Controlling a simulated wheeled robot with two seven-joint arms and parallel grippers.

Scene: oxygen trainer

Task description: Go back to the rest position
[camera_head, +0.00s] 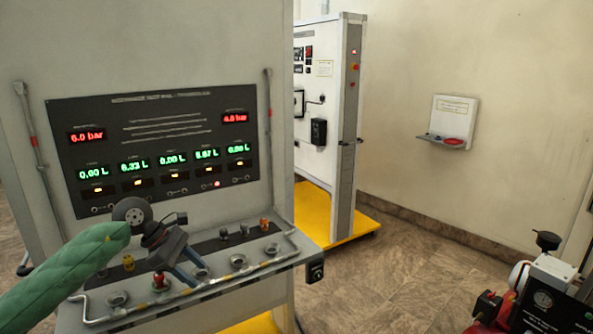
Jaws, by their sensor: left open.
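My left gripper (189,272) is dark, with bluish-grey fingers, on an arm in a green quilted sleeve (65,268) that comes in from the left. It is open and points down and to the right over the console shelf (205,290). A red knob (160,282) shows just left of its fingers. I see nothing between the fingers, and I cannot tell whether they touch the shelf. My right gripper is not in view.
The trainer's dark display panel (155,150) stands behind the gripper. A metal rail (262,263) edges the shelf. A white cabinet on a yellow base (335,222) stands behind. Red-and-black equipment (530,300) fills the lower right. Tiled floor (400,260) lies open between.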

